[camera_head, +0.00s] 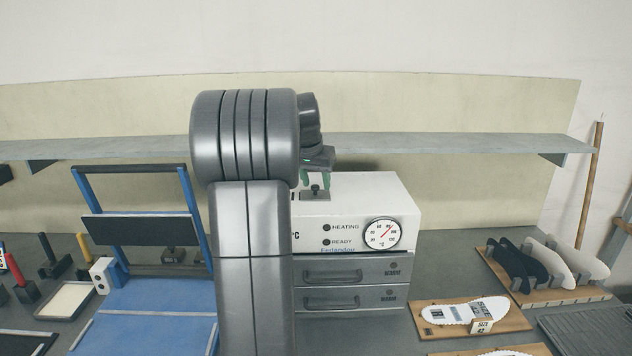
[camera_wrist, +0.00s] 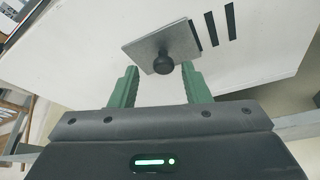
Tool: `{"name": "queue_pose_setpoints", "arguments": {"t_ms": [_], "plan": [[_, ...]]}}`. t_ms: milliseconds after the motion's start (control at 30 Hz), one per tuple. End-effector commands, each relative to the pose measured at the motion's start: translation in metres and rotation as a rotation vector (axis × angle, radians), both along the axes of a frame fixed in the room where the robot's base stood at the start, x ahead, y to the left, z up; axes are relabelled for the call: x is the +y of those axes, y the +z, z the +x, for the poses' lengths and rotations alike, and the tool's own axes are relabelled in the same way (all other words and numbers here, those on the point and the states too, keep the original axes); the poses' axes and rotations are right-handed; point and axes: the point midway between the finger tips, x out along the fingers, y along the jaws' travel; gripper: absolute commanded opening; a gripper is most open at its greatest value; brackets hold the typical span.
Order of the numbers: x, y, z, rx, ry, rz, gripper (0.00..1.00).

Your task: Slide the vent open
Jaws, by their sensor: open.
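The vent is a grey metal slide plate (camera_wrist: 160,46) with a dark round knob (camera_wrist: 163,63) on the white top of the heater box (camera_head: 372,192). Dark slots (camera_wrist: 217,30) show beside the plate in the wrist view. In the head view the plate (camera_head: 314,196) and its knob sit at the box's top front edge. My gripper (camera_wrist: 158,80) is open, with its green fingers on either side of the knob in the picture. In the head view my gripper (camera_head: 314,178) is just above the plate, pointing down. I cannot tell whether the fingers touch the plate.
A dial gauge (camera_head: 382,234) is on the box front, above two grey drawers (camera_head: 350,273). A long shelf (camera_head: 440,143) runs behind my gripper. A blue frame press (camera_head: 150,290) stands left, and an insole rack (camera_head: 545,287) stands right. My arm hides the box's left part.

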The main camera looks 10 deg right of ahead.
Motion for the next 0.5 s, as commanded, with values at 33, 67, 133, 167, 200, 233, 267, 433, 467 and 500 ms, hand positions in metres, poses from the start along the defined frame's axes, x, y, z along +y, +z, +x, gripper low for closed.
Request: {"name": "queue_pose_setpoints", "arguments": {"t_ms": [33, 67, 133, 167, 200, 233, 267, 433, 467, 500], "plan": [[0.002, 0.006, -0.001, -0.004, 0.001, -0.001, 0.43], [0.003, 0.010, -0.003, -0.005, 0.001, -0.001, 0.43], [0.006, 0.023, -0.007, -0.007, 0.001, -0.001, 0.43], [0.007, 0.029, -0.009, -0.007, 0.001, -0.001, 0.43], [0.009, 0.037, -0.012, -0.007, 0.001, -0.001, 0.43], [0.010, 0.044, -0.014, -0.007, 0.001, -0.002, 0.43], [0.012, 0.051, -0.017, -0.008, 0.002, -0.001, 0.43], [0.019, 0.086, -0.029, -0.006, 0.001, -0.002, 0.43], [0.021, 0.091, -0.031, -0.006, 0.001, -0.002, 0.43], [0.022, 0.098, -0.033, -0.004, 0.001, -0.001, 0.43]]}}
